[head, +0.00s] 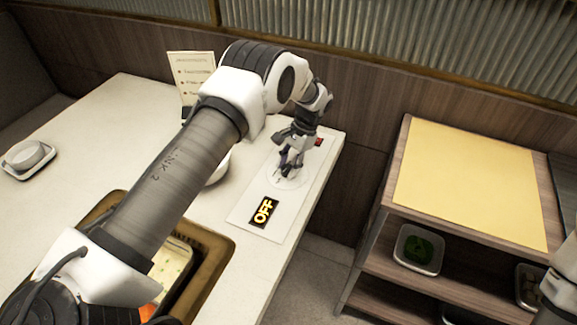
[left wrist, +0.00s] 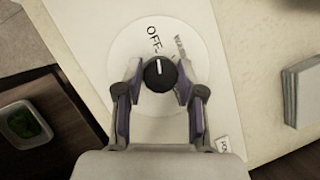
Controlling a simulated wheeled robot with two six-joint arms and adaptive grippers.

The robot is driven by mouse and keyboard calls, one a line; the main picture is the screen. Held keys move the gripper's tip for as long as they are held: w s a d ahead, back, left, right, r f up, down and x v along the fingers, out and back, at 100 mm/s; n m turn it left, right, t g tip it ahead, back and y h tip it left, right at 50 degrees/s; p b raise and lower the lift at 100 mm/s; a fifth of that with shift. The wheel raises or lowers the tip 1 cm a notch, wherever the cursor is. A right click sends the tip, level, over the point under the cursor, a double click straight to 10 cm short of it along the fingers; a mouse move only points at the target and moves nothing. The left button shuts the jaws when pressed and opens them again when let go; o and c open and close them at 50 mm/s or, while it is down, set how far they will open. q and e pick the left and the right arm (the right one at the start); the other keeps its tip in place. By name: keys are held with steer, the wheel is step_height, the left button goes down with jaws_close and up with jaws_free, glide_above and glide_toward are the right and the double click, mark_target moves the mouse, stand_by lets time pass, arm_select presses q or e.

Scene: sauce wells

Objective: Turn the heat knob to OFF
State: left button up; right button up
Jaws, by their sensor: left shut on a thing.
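The black heat knob (left wrist: 160,80) sits on a round white dial (left wrist: 120,50) in the left wrist view. Its white pointer line points up in that picture, roughly toward the printed OFF label (left wrist: 154,38). My left gripper (left wrist: 160,72) is shut on the knob, one finger on each side. In the head view my left gripper (head: 288,167) reaches down over the dial and hides the knob. A black display (head: 263,212) on the white panel (head: 242,208) shows OFF in yellow. My right gripper is out of view.
A menu card (head: 192,75) stands behind the arm. A wooden shelf cart (head: 465,180) stands right, beyond a floor gap.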

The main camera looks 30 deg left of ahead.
arm_select(q)
steer(key=shift+s+f, duration=0.15)
steer(key=o, duration=1.1)
steer(key=shift+o, duration=0.2)
steer(key=v, duration=1.2)
